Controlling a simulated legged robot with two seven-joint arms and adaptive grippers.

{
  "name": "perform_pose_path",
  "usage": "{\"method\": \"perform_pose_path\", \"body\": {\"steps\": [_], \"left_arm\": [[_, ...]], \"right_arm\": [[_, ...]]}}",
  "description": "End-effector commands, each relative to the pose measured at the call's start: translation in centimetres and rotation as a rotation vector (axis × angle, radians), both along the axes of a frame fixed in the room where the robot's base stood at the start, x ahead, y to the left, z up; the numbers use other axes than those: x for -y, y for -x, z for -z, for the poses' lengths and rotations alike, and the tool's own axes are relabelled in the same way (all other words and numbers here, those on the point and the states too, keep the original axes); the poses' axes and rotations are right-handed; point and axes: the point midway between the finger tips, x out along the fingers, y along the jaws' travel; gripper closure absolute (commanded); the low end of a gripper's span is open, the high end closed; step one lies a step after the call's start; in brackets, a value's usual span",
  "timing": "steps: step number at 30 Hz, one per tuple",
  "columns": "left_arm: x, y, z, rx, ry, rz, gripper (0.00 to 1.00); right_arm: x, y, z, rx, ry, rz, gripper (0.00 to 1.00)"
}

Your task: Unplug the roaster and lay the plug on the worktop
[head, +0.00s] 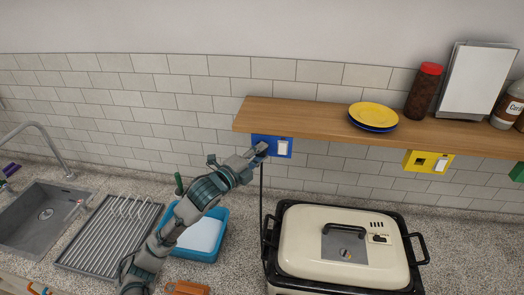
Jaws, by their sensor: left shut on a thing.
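The cream roaster (345,247) with a black rim and lid handle stands on the speckled worktop (236,272). Its black cord (262,192) hangs straight down from the blue wall socket (284,148) beside the roaster's left side. My left gripper (258,151) reaches up to the left part of the blue socket and is shut on the dark plug (262,146) at the top of the cord. The fingers cover most of the plug, and I cannot tell whether it is seated in the socket. My right gripper is not in view.
A wooden shelf (300,116) runs just above the sockets, carrying yellow and blue plates (374,116) and a red-lidded jar (424,90). A yellow socket (428,162) is further right. A blue tub (206,236), drying rack (108,234) and sink (40,218) lie left.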

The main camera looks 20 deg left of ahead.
Motion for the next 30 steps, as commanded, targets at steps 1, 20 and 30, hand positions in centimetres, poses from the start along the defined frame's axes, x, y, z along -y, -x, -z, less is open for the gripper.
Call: {"method": "perform_pose_path", "body": {"steps": [1,20,30], "left_arm": [[-0.3,0.0,0.3,-0.009,-0.002,-0.007,1.00],[0.3,2.6,0.2,-0.007,-0.004,-0.012,1.00],[0.9,4.4,0.2,-0.006,-0.006,-0.011,1.00]], "right_arm": [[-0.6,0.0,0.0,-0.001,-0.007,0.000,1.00],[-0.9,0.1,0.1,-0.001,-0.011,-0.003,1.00],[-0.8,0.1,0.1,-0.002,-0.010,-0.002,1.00]]}}
